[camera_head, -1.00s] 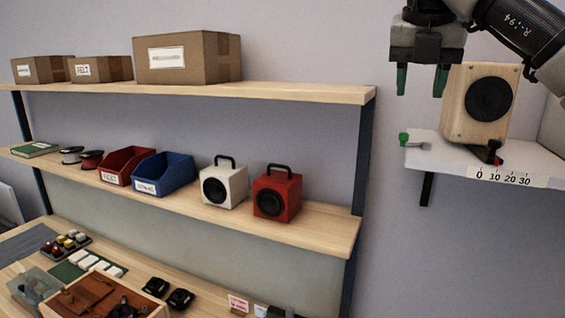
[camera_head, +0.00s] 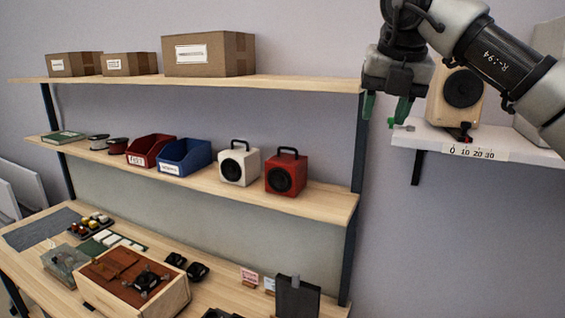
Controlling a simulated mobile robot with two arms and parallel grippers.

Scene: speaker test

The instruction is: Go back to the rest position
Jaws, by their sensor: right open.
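My right gripper (camera_head: 386,106) is at the upper right in the head view, its green-tipped fingers pointing down and apart, with nothing between them. It hangs in front of the right end of the shelf unit, left of a wooden speaker (camera_head: 458,92). The wooden speaker stands on a white wall shelf (camera_head: 436,136) with a number scale on its front edge. The gripper and speaker look apart. My left gripper is not in the picture.
A wooden shelf (camera_head: 230,190) holds a white speaker (camera_head: 239,164), a red speaker (camera_head: 287,175), a blue bin (camera_head: 184,160) and a red bin (camera_head: 150,152). Cardboard boxes (camera_head: 208,54) stand above. The workbench below carries a wooden box (camera_head: 165,303) and small parts.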

